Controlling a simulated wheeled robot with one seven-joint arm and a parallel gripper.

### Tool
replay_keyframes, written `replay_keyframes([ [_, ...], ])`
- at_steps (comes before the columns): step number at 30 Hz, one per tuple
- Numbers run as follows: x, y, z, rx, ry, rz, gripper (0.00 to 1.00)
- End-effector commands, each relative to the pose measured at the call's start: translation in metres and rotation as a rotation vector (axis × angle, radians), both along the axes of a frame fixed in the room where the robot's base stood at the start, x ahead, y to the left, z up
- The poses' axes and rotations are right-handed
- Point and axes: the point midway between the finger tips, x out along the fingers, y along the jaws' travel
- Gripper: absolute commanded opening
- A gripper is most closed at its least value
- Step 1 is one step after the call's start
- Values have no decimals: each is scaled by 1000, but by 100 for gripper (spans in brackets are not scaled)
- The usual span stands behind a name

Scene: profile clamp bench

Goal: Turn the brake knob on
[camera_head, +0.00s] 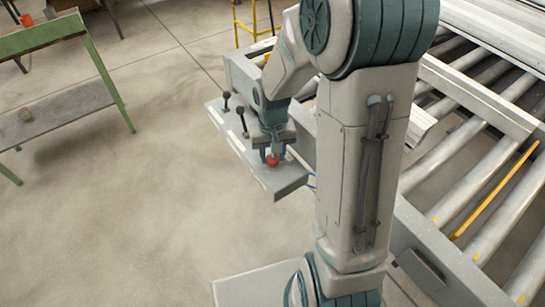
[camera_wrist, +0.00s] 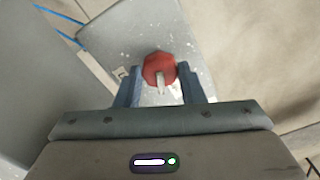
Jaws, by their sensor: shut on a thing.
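The brake knob (camera_head: 272,161) is red and sits near the front end of a grey panel (camera_head: 291,181) on the conveyor's side. In the wrist view the knob (camera_wrist: 154,65) is roundish with several flat edges, and a pale bar on it points toward the gripper's palm. My gripper (camera_head: 271,152) reaches down over the knob from above. In the wrist view its two blue-grey fingers (camera_wrist: 159,74) stand on either side of the knob and are shut on it. The exact contact faces are partly hidden.
Two black-knobbed levers (camera_head: 242,112) stand on the same panel behind the knob. A roller conveyor (camera_head: 470,165) fills the right side. The floor between is clear.

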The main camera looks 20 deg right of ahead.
Motion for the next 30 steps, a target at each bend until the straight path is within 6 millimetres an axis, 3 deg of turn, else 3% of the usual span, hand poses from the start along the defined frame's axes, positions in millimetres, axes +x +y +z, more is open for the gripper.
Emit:
replay_keyframes([
  [30, 0, 1, 0, 0, 0, -936, 13],
])
